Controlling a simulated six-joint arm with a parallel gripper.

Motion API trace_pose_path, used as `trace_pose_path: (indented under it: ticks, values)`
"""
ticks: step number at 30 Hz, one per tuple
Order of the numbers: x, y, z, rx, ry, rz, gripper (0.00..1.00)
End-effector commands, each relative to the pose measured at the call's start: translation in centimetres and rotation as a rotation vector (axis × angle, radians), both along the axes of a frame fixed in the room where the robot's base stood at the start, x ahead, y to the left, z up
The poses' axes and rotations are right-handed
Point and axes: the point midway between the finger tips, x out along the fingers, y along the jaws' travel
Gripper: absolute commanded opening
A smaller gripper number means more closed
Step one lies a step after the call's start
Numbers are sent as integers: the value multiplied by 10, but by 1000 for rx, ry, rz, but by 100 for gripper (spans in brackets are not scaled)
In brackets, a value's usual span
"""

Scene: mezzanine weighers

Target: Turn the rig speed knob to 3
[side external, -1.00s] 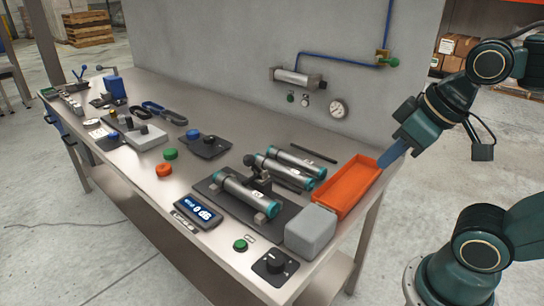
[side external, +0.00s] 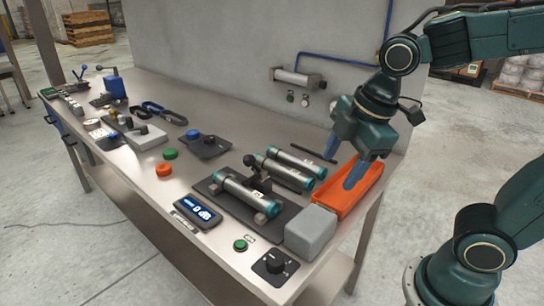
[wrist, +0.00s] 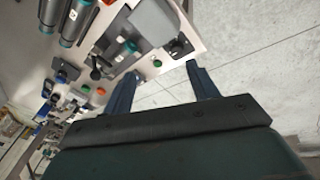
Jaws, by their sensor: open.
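A black rotary knob (side external: 275,262) on a square black plate with pale marks sits at the bench's front right corner. It looks like the speed knob, but I cannot read its label or setting. It also shows in the wrist view (wrist: 177,47), beyond and between my fingers. My gripper (side external: 343,166) is open and empty, above the orange tray (side external: 369,178) and well up and behind the knob. In the wrist view my two blue fingers stand apart with nothing between them. A display (side external: 198,212) with lit digits, too small to read surely, lies left of the knob.
A grey block (side external: 310,232) stands between the tray and the knob. A green button (side external: 240,245) sits just left of the knob plate. Metal cylinders (side external: 245,193) lie on a dark plate behind. Another black knob (side external: 144,129) is on a grey box farther left.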

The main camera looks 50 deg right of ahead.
Motion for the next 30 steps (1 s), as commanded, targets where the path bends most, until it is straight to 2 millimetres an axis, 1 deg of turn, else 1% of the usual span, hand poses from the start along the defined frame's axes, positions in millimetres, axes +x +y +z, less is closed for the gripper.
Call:
trace_pose_path:
  ticks: [1,9,21,25,30]
  values:
    - [5,5,-4,-20,16,77,59]
    - [31,29,-25,-122,69,520,59]
    - [60,69,-68,-222,132,1173,59]
    - [66,79,-79,-239,141,1331,59]
    - [68,86,-88,-248,146,1443,59]
